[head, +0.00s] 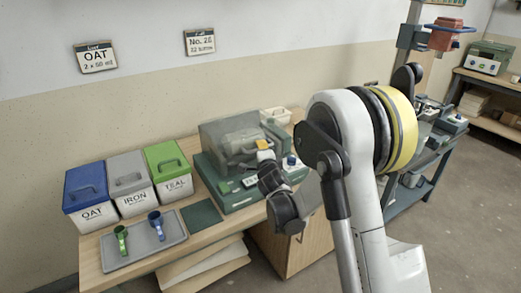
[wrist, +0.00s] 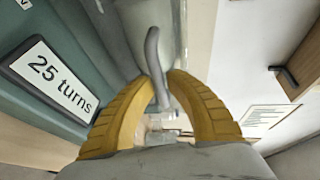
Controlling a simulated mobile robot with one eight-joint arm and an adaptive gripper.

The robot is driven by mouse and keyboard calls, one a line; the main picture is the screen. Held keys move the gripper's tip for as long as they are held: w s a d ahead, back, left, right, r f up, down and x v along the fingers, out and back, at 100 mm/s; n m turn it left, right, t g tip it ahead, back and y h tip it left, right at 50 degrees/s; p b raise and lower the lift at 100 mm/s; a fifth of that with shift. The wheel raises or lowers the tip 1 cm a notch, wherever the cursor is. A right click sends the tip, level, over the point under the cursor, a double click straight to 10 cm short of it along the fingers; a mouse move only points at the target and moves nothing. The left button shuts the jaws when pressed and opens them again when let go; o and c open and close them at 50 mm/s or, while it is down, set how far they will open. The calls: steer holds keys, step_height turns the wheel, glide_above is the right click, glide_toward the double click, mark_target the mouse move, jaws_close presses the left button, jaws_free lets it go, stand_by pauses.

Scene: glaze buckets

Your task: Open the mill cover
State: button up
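The mill (head: 240,190) is a green housing on the wooden bench, with a see-through grey cover (head: 218,138) over its drum. The cover looks lowered over the drum. My gripper (head: 263,146) is at the cover's front right side, partly hidden by my own arm. In the wrist view my gripper's yellow fingers (wrist: 160,76) close in on both sides of a bent grey handle (wrist: 152,46), with no clear gap seen between them and the bar. The mill's "25 turns" label (wrist: 54,80) lies left of the fingers.
Blue OAT (head: 88,192), grey IRON (head: 128,180) and green TEAL (head: 167,170) buckets stand at the bench's left. A grey tray (head: 142,252) holds a green scoop (head: 121,238) and a blue scoop (head: 157,224). A cream container (head: 276,116) stands behind the mill.

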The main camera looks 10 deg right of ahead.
jaws_close()
